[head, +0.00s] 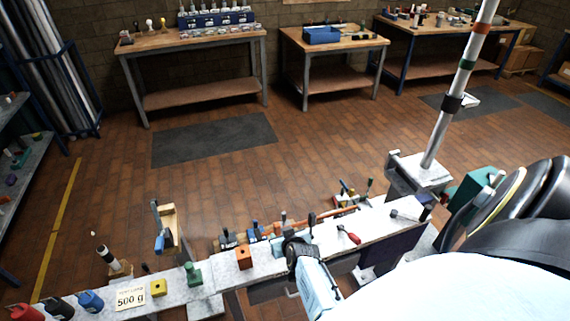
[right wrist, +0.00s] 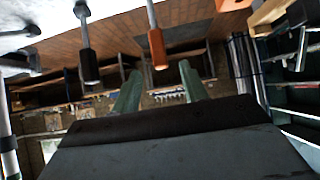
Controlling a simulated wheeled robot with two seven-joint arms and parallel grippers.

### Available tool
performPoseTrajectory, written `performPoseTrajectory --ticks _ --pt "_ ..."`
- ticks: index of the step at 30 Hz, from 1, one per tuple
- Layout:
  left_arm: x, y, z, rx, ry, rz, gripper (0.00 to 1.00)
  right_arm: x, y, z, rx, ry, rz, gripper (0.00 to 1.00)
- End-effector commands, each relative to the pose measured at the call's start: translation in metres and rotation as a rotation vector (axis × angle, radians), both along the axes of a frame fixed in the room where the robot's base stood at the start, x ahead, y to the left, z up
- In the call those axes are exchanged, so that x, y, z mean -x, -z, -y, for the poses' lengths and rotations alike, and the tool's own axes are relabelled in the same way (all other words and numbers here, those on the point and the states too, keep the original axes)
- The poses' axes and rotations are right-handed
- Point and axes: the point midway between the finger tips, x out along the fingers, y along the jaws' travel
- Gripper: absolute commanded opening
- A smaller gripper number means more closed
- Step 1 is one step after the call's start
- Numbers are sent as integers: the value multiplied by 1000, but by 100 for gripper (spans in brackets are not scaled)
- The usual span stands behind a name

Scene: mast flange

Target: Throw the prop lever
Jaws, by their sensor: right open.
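My right gripper (right wrist: 160,68) is open, with its two green fingers apart in the right wrist view. A lever with an orange grip (right wrist: 157,48) on a thin metal rod lines up with the gap between the fingertips; I cannot tell how far off it is. A lever with a black grip (right wrist: 89,65) is to its left, outside the fingers. No label shows which is the prop lever. In the head view small upright levers (head: 346,188) stand by the mast base. My right arm reaches over the bench there; its fingers are not clear. My left gripper is out of view.
A narrow pale bench (head: 212,274) carries several coloured blocks, a 500 g card (head: 130,298) and a red-handled tool (head: 349,235). A tall mast (head: 450,105) rises at the right. A blue-handled lever (head: 159,243) stands at the left. The floor behind is mostly clear.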

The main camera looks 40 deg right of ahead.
Motion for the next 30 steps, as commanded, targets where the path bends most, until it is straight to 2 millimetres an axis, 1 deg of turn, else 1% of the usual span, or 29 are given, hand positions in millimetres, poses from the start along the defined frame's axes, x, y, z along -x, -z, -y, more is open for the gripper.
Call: performPoseTrajectory --ticks 1,3,7,26,28,29,30 --pt "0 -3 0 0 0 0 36 5 -5 -2 2 0 0 44" --pt "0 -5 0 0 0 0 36 10 -9 -4 0 0 0 44" --pt "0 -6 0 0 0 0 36 16 -13 -6 0 0 0 44" --pt "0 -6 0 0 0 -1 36 17 -14 -7 0 0 0 44" --pt "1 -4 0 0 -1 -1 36 18 -9 -9 -2 -7 -6 44" --pt "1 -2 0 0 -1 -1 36 20 -4 -12 -3 -14 -13 44" --pt "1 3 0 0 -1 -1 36 23 7 -17 -7 -27 -26 44"
